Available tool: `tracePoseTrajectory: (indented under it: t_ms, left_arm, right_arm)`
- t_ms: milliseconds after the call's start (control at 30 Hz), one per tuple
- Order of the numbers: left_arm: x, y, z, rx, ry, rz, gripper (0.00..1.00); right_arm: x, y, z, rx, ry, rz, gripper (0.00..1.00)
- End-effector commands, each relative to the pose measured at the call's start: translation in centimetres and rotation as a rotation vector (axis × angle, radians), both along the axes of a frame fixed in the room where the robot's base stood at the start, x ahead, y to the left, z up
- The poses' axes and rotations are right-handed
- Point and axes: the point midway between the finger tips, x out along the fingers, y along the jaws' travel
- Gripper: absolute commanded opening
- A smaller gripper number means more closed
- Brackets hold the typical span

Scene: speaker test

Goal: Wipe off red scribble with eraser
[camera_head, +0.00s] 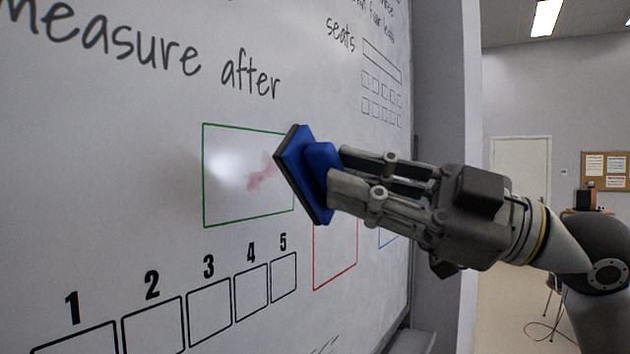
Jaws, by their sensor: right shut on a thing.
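The whiteboard (120,180) fills the left and middle of the head view. A faint red scribble (262,176) lies inside a green-outlined rectangle (204,176) on the board. The blue eraser (301,165) has a dark pad turned toward the board, just right of the scribble. It covers the right side of the green rectangle. I cannot tell whether the pad touches the board. My right gripper (335,172) comes in from the right and is shut on the eraser's blue handle. My left gripper is not in view.
Numbered black boxes (208,312) run along the lower board, with a red rectangle (334,275) right of them. A ledge (412,342) shows at the board's lower right. Beyond the board's right edge are a door (520,170) and a notice board (606,171).

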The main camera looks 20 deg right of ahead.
Motion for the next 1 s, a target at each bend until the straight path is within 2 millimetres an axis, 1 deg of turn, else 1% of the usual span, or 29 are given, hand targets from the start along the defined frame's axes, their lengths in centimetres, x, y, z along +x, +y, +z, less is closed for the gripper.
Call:
tracePoseTrajectory:
  t_ms: [167,267,700,1000]
  left_arm:
    - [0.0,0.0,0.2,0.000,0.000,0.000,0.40]
    - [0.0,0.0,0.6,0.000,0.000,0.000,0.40]
    - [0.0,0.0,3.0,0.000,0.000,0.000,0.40]
    - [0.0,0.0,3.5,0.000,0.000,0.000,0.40]
  right_arm:
    - [0.2,0.1,0.1,0.001,0.000,0.001,0.00]
    - [0.7,0.5,0.1,0.000,0.003,0.002,0.00]
    - [4.4,3.3,0.2,0.002,0.002,0.002,0.00]
    - [5.5,4.2,0.0,0.001,-0.002,0.000,0.00]
